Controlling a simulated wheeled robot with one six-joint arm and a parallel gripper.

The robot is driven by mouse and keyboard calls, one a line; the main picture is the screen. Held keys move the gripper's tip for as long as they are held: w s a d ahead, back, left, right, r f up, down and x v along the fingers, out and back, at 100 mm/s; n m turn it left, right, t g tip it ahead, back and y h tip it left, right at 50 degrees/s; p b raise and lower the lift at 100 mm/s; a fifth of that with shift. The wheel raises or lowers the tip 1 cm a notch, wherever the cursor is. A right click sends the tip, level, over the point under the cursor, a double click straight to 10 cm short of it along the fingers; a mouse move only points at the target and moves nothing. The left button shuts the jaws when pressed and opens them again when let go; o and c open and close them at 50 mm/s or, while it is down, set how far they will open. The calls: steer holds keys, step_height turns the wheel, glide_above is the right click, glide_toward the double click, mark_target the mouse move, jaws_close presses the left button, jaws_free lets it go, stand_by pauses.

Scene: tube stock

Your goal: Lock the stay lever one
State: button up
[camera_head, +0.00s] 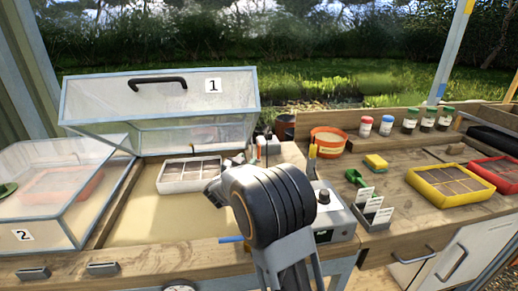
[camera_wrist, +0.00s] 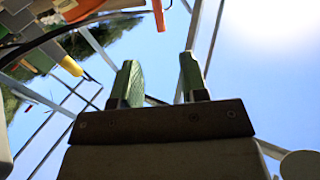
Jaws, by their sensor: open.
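The glass lid marked 1 (camera_head: 160,105) stands raised over the left bed in the head view. Near its right lower corner are a small orange-tipped part (camera_head: 264,134) and a yellow-tipped upright part (camera_head: 312,152); I cannot tell which is stay lever one. My dark arm joint covers part of this area, and my gripper's fingers are not clear in the head view. In the wrist view, my gripper (camera_wrist: 160,82) is open and empty, with green-faced fingers. A red-orange bar end (camera_wrist: 159,16) shows beyond the gap, apart from the fingers. A yellow-tipped part (camera_wrist: 70,66) is at left.
The closed lid marked 2 (camera_head: 50,185) is at far left. A seed tray (camera_head: 188,187) lies under lid 1. A grey box with a knob (camera_head: 338,222) stands right of my arm. The right bench holds jars, a yellow tray (camera_head: 450,200) and a label holder (camera_head: 372,218).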

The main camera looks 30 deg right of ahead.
mark_target(259, 153)
steer(key=x, duration=1.1)
steer(key=shift+w+d, duration=0.1)
steer(key=shift+c, duration=0.5)
jaws_close()
